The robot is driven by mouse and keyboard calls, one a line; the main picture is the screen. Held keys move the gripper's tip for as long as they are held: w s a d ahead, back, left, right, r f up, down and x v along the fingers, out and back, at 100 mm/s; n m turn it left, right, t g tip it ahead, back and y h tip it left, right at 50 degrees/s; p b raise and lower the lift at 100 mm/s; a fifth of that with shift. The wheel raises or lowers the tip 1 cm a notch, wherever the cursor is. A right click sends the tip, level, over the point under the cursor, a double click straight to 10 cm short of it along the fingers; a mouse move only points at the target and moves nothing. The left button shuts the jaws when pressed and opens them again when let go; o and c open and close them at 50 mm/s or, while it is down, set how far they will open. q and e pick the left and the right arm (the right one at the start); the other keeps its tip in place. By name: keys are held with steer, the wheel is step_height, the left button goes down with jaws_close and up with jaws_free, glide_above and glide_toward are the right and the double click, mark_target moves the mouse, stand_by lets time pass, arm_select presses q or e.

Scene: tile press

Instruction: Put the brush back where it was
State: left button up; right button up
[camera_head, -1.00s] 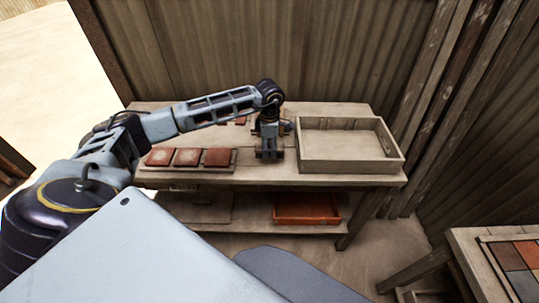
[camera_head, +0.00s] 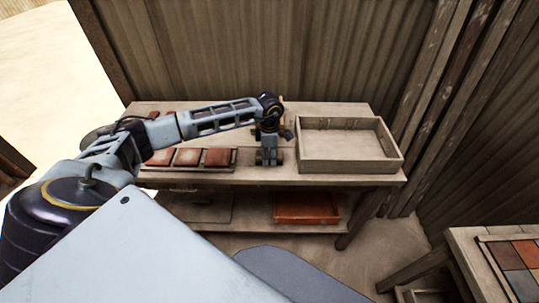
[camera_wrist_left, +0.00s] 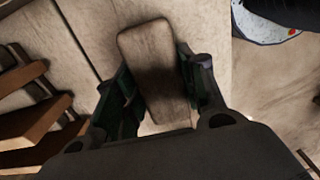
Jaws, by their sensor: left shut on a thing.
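My left gripper (camera_head: 268,160) is over the wooden table (camera_head: 275,179), between the row of tiles and the wooden tray. In the left wrist view, the left gripper (camera_wrist_left: 160,85) is shut on the brush (camera_wrist_left: 150,55), which shows as a worn, brownish block with rounded corners. Its bristles are hidden, and I cannot tell whether it touches the table. In the head view the brush is too small to make out at the gripper. My right gripper is not in view.
Reddish tiles (camera_head: 188,157) lie left of the gripper. An empty wooden tray (camera_head: 349,164) stands close on its right. An orange tray (camera_head: 306,207) sits on the lower shelf. A round, pale, spotted thing (camera_wrist_left: 262,28) lies at the wrist view's upper right.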

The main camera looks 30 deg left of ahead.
mark_target(269, 154)
arm_select(q)
steer(key=shift+f, duration=0.1)
steer(key=o, duration=1)
steer(key=shift+r+b, duration=0.5)
steer(key=shift+r, duration=5.65)
